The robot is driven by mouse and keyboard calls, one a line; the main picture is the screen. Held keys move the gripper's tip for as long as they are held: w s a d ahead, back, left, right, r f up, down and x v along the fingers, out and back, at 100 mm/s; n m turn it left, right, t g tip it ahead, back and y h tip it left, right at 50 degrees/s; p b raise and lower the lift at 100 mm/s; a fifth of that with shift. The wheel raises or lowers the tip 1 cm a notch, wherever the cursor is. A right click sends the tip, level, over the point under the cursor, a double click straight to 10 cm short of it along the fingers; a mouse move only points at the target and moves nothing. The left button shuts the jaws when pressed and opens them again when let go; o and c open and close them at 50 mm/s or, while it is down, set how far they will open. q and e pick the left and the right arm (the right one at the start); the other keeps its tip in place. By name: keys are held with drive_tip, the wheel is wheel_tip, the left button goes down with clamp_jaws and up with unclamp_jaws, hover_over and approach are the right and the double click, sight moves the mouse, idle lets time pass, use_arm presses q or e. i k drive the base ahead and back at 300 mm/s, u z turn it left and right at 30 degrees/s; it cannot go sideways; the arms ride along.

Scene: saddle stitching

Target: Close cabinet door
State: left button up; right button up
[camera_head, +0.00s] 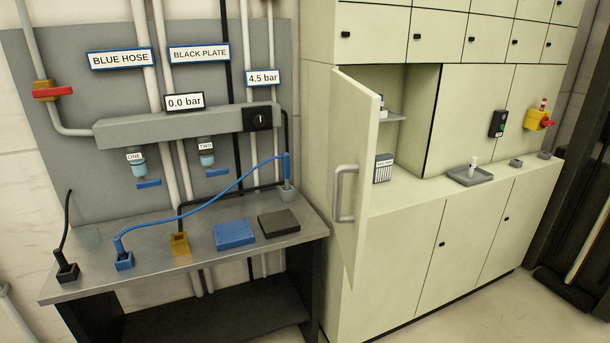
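The cabinet door (357,180) is a pale cream panel with a grey bar handle (343,194) on its outer face. It stands wide open, swung out toward me from the left side of the cabinet (399,265). The open compartment (419,110) behind it shows a small shelf (393,116) with a bottle on it and a labelled box (383,168) below. Neither of my grippers shows in the head view.
A metal table (200,248) left of the door holds a blue block (234,234), a dark block (279,223) and small holders. A blue hose (210,202) arcs above it. A grey tray (470,176) sits on the cabinet ledge. Floor at front right (500,315) is clear.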

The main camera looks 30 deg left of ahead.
sight(355, 109)
drive_tip(key=u, duration=0.85)
drive_tip(key=i, duration=1.7)
drive_tip(key=u, duration=0.75)
drive_tip(key=k, duration=0.9)
drive_tip(key=z, duration=0.8)
